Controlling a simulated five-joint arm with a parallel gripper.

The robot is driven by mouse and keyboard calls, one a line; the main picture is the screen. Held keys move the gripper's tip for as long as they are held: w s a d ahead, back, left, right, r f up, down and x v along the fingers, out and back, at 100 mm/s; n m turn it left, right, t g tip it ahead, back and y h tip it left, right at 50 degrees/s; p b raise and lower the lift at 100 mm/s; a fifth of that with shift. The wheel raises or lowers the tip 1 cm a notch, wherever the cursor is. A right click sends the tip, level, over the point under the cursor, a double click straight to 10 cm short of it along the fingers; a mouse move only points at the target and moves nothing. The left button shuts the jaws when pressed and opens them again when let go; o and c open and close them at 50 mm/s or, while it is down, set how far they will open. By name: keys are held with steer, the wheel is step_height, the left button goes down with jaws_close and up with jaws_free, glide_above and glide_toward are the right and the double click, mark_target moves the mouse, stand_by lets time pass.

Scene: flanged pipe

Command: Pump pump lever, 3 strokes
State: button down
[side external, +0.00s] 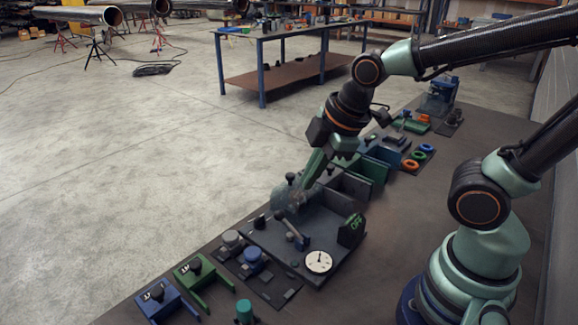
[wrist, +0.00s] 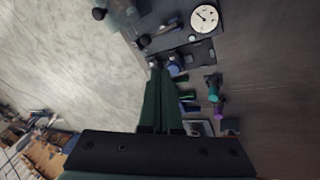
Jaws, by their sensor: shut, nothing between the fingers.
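The pump lever (side external: 292,230) appears to be the short grey handle slanting up from a dark panel (side external: 268,240), beside a round white gauge (side external: 319,262). My gripper (side external: 306,188) is shut and empty, pointing down above the far end of the panel, apart from the lever. In the wrist view my green fingers (wrist: 160,75) are together. The gauge (wrist: 204,18) and a dark-knobbed handle (wrist: 160,33) show beyond their tips.
Green and blue brackets (side external: 198,271) lie at the near left. Open bins (side external: 350,187) and orange and blue rings (side external: 418,156) lie farther along the bench. Bare bench top lies right of the panel.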

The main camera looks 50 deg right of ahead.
steer(key=shift+a+f+n, duration=0.2)
steer(key=shift+n, duration=0.3)
glide_above(287, 223)
steer(key=s+a, duration=0.2)
step_height(287, 223, down, 10)
steer(key=shift+w+d+f, duration=0.65)
steer(key=shift+w+f, duration=0.1)
steer(key=shift+w, duration=0.1)
